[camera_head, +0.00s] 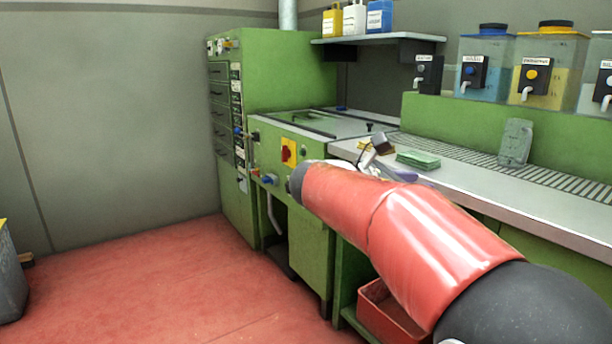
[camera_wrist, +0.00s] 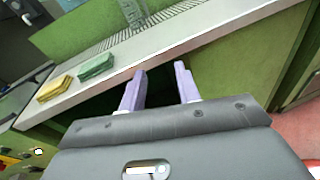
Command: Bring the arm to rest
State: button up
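My red arm (camera_head: 385,215) reaches from the lower right of the head view toward the front edge of the counter and hides part of it. In the wrist view my gripper (camera_wrist: 159,70) has two pale purple fingers standing well apart, with nothing between them. It is open and empty, pointing toward the counter's front edge, with the dark space under the counter behind the fingers. In the head view only a bit of purple shows behind the arm, so the fingers are mostly hidden there.
On the counter (camera_head: 560,215) lie green pads (camera_head: 418,159), with yellow pads (camera_wrist: 55,88) beside them in the wrist view. A grey upright piece (camera_head: 515,142) stands farther right. A red bin (camera_head: 378,310) sits below. The red floor (camera_head: 160,290) at left is mostly clear.

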jog(key=s+d+f+m+g+y, duration=0.25)
jog(key=s+f+m+y, duration=0.7)
jog(key=s, duration=0.75)
jog(key=s+a+f+m+t+y, duration=0.2)
jog(key=s+a+f+m+y, duration=0.3)
jog(key=s+f+m, duration=0.5)
jog(key=shift+s+a+f+m+y, duration=0.15)
jog(key=shift+a+f+m+y, duration=0.2)
jog(key=shift+a+f+m, duration=0.55)
